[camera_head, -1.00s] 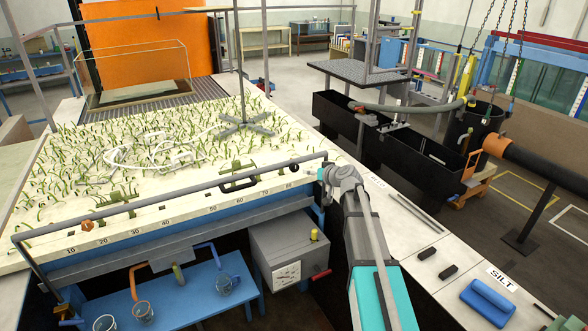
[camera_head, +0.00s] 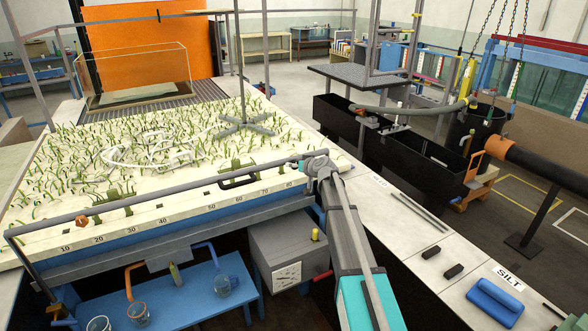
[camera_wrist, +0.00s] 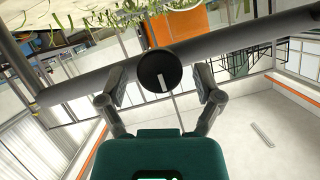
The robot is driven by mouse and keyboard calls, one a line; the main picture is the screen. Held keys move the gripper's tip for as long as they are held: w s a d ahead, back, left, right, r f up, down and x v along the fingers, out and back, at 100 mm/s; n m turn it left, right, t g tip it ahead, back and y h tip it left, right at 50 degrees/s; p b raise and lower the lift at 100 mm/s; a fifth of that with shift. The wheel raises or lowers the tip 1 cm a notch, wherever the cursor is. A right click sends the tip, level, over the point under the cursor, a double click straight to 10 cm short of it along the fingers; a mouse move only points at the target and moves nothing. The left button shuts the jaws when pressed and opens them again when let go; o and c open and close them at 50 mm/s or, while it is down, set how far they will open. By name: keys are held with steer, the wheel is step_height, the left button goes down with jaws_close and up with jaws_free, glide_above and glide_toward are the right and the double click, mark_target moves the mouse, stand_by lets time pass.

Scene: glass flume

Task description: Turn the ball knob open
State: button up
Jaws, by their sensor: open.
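The ball knob (camera_wrist: 160,71) is black and round with a white line on its face, set on a long grey pipe (camera_wrist: 90,87). In the wrist view my gripper (camera_wrist: 161,90) is open, one finger on each side of the knob, with visible gaps between. I cannot tell how far the fingertips reach along it. In the head view my gripper (camera_head: 308,166) is at the right end of the grey pipe (camera_head: 180,199), and the arm mostly hides the knob there.
The pipe runs along the front of a planted sand bed (camera_head: 140,150) with a numbered scale. A black handle (camera_head: 238,181) and an orange fitting (camera_head: 82,221) sit left along it. A grey box (camera_head: 285,245) with a gauge stands below. The pale ledge (camera_head: 400,230) lies right.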

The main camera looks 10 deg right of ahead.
steer(key=shift+w+a+f, duration=0.2)
steer(key=shift+w, duration=0.25)
steer(key=shift+c, duration=0.2)
